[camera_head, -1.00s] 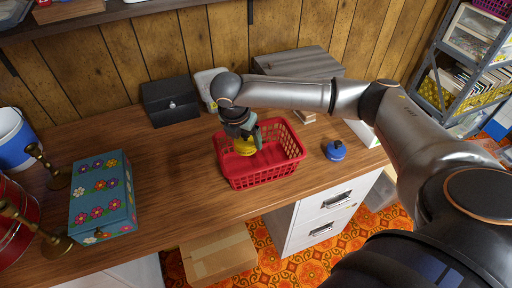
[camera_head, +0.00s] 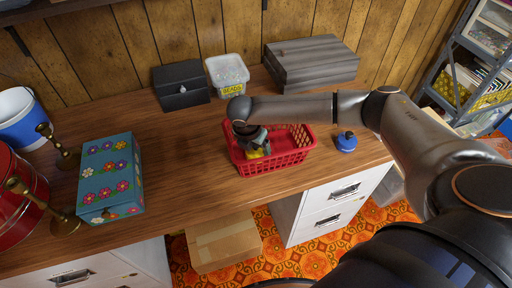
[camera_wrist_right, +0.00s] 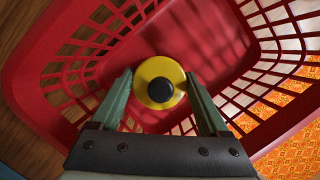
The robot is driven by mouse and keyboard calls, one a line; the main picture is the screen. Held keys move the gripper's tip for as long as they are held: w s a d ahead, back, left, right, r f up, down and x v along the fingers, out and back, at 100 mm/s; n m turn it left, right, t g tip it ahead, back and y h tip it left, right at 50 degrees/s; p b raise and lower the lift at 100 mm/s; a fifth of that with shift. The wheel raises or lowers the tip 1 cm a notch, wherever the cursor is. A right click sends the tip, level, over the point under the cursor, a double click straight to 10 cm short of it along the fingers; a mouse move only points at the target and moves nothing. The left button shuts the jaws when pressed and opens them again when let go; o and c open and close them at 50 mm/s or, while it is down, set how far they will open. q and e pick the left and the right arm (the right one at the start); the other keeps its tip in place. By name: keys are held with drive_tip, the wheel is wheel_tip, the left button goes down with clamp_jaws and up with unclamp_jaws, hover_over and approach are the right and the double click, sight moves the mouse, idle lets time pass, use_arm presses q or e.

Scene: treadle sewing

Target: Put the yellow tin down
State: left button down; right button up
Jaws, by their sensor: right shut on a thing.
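The yellow tin (camera_head: 258,153) is a small round tin with a black knob on its top. My right gripper (camera_head: 254,145) is shut on it, inside the left part of the red basket (camera_head: 284,162). In the right wrist view the tin (camera_wrist_right: 150,70) sits between the two green fingertips (camera_wrist_right: 158,78), with the floor and slotted walls of the basket (camera_wrist_right: 215,38) around it. I cannot tell whether the tin's underside touches the basket floor. My left gripper is not in view.
A blue round tin (camera_head: 346,142) stands right of the basket. A flowered box (camera_head: 108,178) and brass candlesticks stand left. The desk (camera_head: 188,158) between is bare.

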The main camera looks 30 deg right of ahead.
drive_tip(key=o, duration=1.3)
drive_tip(key=shift+f, duration=0.1)
drive_tip(key=p+v, duration=0.1)
drive_tip(key=v, duration=1.1)
